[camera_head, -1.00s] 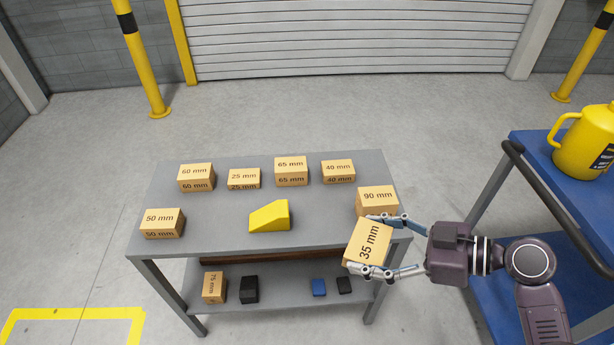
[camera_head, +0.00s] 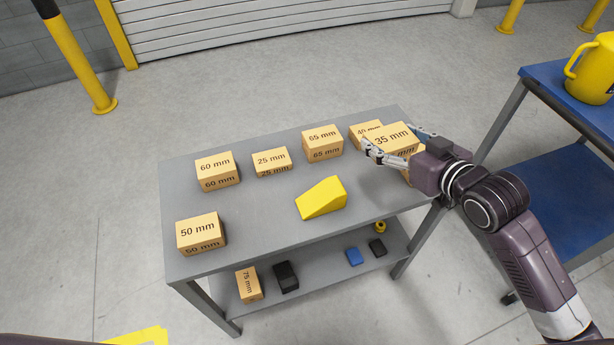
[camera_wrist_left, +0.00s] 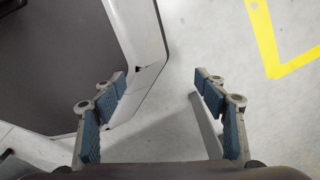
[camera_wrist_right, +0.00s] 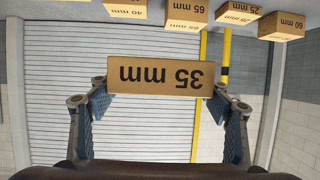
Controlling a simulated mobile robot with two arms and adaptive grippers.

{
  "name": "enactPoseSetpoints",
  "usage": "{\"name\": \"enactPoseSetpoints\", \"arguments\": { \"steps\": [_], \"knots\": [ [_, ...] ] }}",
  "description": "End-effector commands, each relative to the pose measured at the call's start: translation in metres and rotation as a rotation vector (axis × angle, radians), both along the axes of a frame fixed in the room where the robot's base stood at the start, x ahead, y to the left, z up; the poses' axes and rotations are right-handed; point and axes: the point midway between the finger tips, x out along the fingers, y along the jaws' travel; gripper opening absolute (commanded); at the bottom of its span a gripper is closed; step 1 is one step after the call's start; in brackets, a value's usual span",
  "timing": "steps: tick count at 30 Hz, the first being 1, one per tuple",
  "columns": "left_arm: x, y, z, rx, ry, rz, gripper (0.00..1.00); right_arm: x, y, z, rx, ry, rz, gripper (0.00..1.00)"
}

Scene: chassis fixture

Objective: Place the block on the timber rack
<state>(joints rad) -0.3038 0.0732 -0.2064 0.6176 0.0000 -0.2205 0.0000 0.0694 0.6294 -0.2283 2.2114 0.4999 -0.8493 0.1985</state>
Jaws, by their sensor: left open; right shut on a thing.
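The tan 35 mm block (camera_head: 389,138) is between the fingers of my right gripper (camera_head: 397,139), which is shut on it. In the right wrist view the block (camera_wrist_right: 160,76) has its label upside down. The gripper holds it at the right side of the grey rack (camera_head: 260,222), overlapping the 40 mm block (camera_head: 362,130) in the head view. Its clearance above the rack top is hard to tell. My left gripper (camera_wrist_left: 164,110) is open and empty in the left wrist view; it does not show in the head view.
On the rack top are blocks of 60 mm (camera_head: 217,171), 25 mm (camera_head: 271,162), 65 mm (camera_head: 322,142) and 50 mm (camera_head: 200,234), and a yellow wedge (camera_head: 321,198). Another block is mostly hidden under my right gripper. A blue cart (camera_head: 545,150) stands at right.

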Motion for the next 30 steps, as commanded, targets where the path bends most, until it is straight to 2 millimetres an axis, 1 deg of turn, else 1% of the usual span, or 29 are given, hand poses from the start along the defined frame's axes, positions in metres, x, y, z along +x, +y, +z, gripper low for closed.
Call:
{"name": "enactPoseSetpoints", "arguments": {
  "steps": [1,3,9,11,14,17,21,27,30],
  "knots": [
    [-0.001,-0.004,-0.005,-0.005,0.002,0.000,0.66,0.009,0.000,0.006,-0.007,-0.010,-0.023,0.45],
    [-0.001,-0.005,-0.006,-0.006,0.002,-0.001,0.66,0.016,0.000,0.011,-0.006,-0.006,-0.050,0.45],
    [0.000,0.002,-0.008,0.003,-0.001,0.001,0.66,0.024,0.001,0.019,0.001,0.001,-0.084,0.45],
    [0.002,0.006,-0.008,0.007,-0.001,0.003,0.66,0.025,0.001,0.019,0.002,0.003,-0.088,0.45],
    [0.003,0.010,-0.009,0.011,-0.004,0.004,0.66,0.024,0.001,0.010,0.003,0.007,-0.089,0.45],
    [0.004,0.011,-0.011,0.013,-0.005,0.006,0.66,0.024,0.001,-0.011,0.002,0.012,-0.089,0.45],
    [0.005,0.011,-0.014,0.012,-0.007,0.006,0.66,0.023,0.001,-0.049,0.003,0.012,-0.089,0.45],
    [0.006,0.010,-0.019,0.011,-0.009,0.006,0.66,0.023,0.001,-0.101,0.003,0.009,-0.088,0.45],
    [0.007,0.009,-0.020,0.011,-0.010,0.005,0.66,0.024,0.001,-0.121,0.003,0.007,-0.087,0.45]
  ]
}}
